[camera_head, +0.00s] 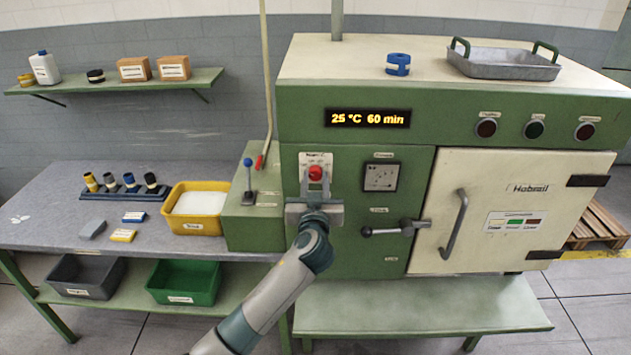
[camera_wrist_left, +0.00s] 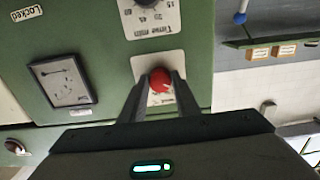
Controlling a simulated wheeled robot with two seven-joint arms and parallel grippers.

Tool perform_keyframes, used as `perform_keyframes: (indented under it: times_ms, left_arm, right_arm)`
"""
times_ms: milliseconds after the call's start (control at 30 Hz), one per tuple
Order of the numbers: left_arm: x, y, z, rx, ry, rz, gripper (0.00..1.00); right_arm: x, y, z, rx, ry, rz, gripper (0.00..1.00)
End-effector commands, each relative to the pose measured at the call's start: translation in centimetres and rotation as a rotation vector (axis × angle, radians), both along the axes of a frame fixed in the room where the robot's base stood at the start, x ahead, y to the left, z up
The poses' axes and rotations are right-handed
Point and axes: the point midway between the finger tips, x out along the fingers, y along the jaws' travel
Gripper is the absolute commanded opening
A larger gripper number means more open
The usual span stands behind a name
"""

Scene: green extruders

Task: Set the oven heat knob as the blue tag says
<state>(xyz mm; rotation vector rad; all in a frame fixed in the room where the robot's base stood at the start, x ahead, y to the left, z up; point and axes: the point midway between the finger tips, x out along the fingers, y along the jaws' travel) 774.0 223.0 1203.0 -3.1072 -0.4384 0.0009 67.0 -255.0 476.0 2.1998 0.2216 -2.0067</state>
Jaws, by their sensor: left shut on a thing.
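A red knob (camera_head: 315,173) sits on a white plate on the oven's green front, under the lit display (camera_head: 367,118) reading 25 °C 60 min. My left gripper (camera_head: 316,184) has its fingers shut on this knob. In the left wrist view the red knob (camera_wrist_left: 160,80) shows between the two fingertips of my left gripper (camera_wrist_left: 158,86). A timer dial plate (camera_wrist_left: 155,15) is beyond it there, partly cut off. A blue tag (camera_head: 134,216) lies on the grey side table; its writing is too small to read. My right gripper is out of view.
A yellow bin (camera_head: 194,209) stands on the side table beside a yellow tag (camera_head: 123,235) and a rack of several coloured pieces (camera_head: 125,188). The oven door (camera_head: 510,210) is closed, with a handle and latch lever (camera_head: 390,229) right of my gripper. A blue-knobbed lever (camera_head: 248,177) stands left.

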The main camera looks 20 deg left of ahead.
Motion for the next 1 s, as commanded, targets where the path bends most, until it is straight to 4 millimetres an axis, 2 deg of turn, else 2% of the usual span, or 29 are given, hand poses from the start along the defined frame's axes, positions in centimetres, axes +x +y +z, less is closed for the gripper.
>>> perform_keyframes:
  times_ms: [267,467,1000]
  left_arm:
    - [-0.02,0.01,-0.08,0.054,0.016,0.0,0.06]
    - [-0.05,0.0,-0.11,0.156,0.046,0.0,0.06]
    - [-0.05,0.11,0.04,0.62,0.179,0.0,0.06]
  right_arm:
    - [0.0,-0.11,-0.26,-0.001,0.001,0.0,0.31]
    - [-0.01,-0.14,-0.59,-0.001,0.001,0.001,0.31]
    - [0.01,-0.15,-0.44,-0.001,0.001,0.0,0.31]
